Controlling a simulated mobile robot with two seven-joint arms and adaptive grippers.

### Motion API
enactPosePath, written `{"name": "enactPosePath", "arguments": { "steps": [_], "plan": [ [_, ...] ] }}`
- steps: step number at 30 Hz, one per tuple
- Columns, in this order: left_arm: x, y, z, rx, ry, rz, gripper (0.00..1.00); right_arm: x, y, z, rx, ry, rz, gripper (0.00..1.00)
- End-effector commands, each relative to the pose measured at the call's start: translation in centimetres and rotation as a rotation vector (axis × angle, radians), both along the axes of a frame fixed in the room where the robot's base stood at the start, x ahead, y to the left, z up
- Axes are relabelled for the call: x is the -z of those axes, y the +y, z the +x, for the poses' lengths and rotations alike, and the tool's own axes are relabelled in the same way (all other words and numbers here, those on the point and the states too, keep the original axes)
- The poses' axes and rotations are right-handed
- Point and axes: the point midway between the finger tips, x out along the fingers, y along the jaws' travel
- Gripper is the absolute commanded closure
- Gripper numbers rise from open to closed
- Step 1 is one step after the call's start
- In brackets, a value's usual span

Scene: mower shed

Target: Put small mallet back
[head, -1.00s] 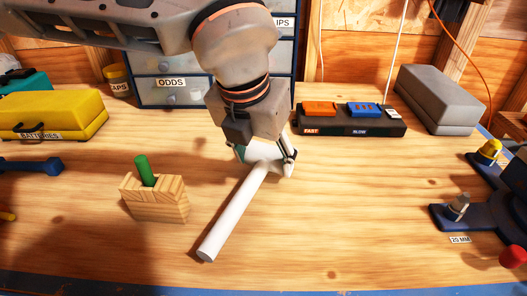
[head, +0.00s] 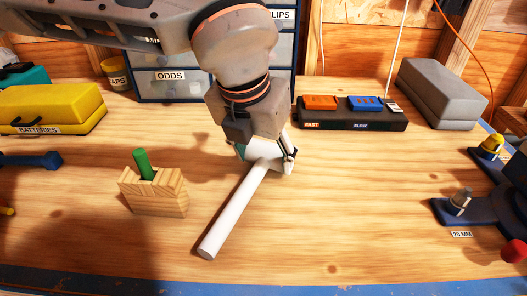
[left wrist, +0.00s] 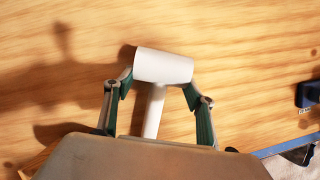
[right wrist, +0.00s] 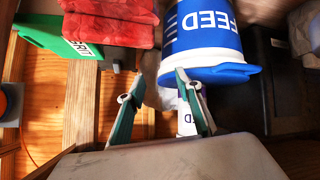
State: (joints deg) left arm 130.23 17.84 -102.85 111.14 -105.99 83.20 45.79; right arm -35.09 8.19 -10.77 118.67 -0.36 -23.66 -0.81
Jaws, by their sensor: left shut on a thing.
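The small mallet is white, with a barrel-shaped head (left wrist: 163,66) and a long straight handle (head: 235,208). My left gripper (head: 268,158) is shut on the mallet head, with one finger at each end of it in the left wrist view (left wrist: 157,84). The handle slants down and left in the head view, toward the front of the bench. I cannot tell whether the handle end touches the bench. My right gripper (right wrist: 157,84) is open and empty, in front of a blue-lidded FEED tub (right wrist: 208,45); it is out of the head view.
A wooden block with a green peg (head: 153,192) stands left of the handle. A yellow BATTERIES case (head: 50,108) is at the left; ODDS drawers (head: 185,90), a black tray (head: 350,119) and a grey box (head: 440,95) line the back. Blue fixtures (head: 470,205) stand right. The bench's front middle is clear.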

Motion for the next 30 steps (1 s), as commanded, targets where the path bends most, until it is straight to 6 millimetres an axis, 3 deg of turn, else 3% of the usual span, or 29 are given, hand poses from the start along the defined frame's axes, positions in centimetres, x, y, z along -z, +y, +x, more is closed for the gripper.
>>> {"name": "enactPosePath", "arguments": {
  "steps": [4,5,6,7,20,30],
  "plan": [
    [0.2,0.0,0.0,0.000,-0.001,-0.001,0.78,0.2,0.0,-0.1,0.000,0.003,0.000,0.65],
    [0.2,0.0,0.0,0.000,-0.001,-0.002,0.40,0.2,0.0,-0.1,0.000,0.002,0.000,0.65],
    [0.2,0.0,0.0,0.000,-0.001,-0.002,0.29,0.2,0.0,-0.1,0.000,0.002,0.000,0.65],
    [0.1,0.0,0.0,0.000,-0.001,-0.002,0.25,0.2,0.0,-0.1,0.000,0.002,0.000,0.65],
    [-0.3,0.1,-0.2,-0.001,0.000,0.000,0.25,0.1,0.0,0.0,-0.001,-0.001,0.001,0.65],
    [-6.2,0.8,-2.0,-0.002,-0.003,-0.002,0.25,0.1,0.0,0.0,-0.001,0.001,0.000,0.65]
  ]
}}
